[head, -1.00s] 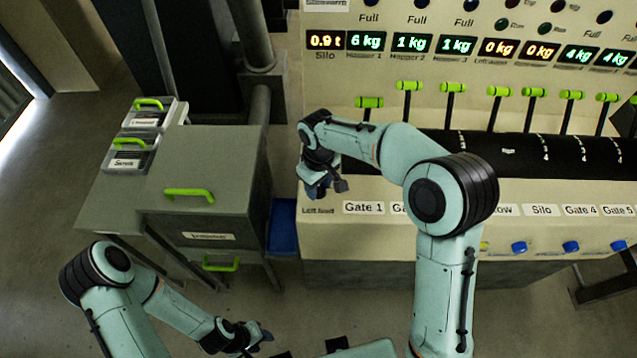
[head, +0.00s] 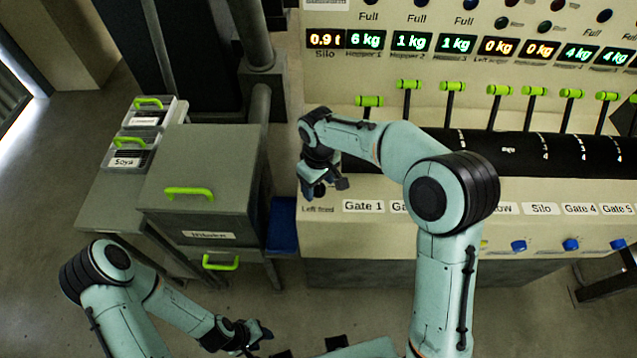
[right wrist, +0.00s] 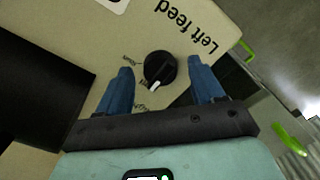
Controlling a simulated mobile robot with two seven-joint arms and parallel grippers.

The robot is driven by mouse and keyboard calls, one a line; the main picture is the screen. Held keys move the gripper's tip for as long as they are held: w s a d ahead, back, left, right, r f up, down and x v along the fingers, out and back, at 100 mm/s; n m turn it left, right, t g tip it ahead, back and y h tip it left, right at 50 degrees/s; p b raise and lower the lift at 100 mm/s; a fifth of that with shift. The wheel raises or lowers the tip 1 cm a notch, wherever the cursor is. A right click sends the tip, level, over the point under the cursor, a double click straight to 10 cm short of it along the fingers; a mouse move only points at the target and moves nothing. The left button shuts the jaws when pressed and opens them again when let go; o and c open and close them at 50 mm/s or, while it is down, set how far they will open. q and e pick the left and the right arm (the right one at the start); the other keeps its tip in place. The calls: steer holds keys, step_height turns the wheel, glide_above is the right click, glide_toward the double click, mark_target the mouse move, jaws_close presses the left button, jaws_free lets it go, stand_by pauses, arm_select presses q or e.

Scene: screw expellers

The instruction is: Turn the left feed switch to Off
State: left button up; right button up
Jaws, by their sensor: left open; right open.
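The left feed switch (right wrist: 159,70) is a round black knob with a white pointer mark, on the cream panel below the "Left feed" lettering in the right wrist view. Its pointer is toward the lower edge of that view, near small labels too blurred to read surely. My right gripper (right wrist: 158,76) is open, with a blue finger on each side of the knob and visible gaps between. In the head view my right gripper (head: 326,188) is at the panel's left end and hides the knob. My left gripper (head: 254,338) is open, low over the floor, away from the panel.
A grey cabinet (head: 205,165) with green handles stands left of the panel, with lidded boxes (head: 128,150) beside it. Green-topped levers (head: 453,87) line the panel above a black band. Blue knobs (head: 519,246) sit along its lower front edge. Floor at left is clear.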

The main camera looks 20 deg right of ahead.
mark_target(319, 186)
arm_select(q)
steer(key=shift+w+r+p, duration=0.75)
steer(key=shift+w+r, duration=0.2)
steer(key=shift+r, duration=0.15)
arm_select(e)
step_height(319, 186, up, 13)
arm_select(q)
steer(key=shift+s, duration=0.1)
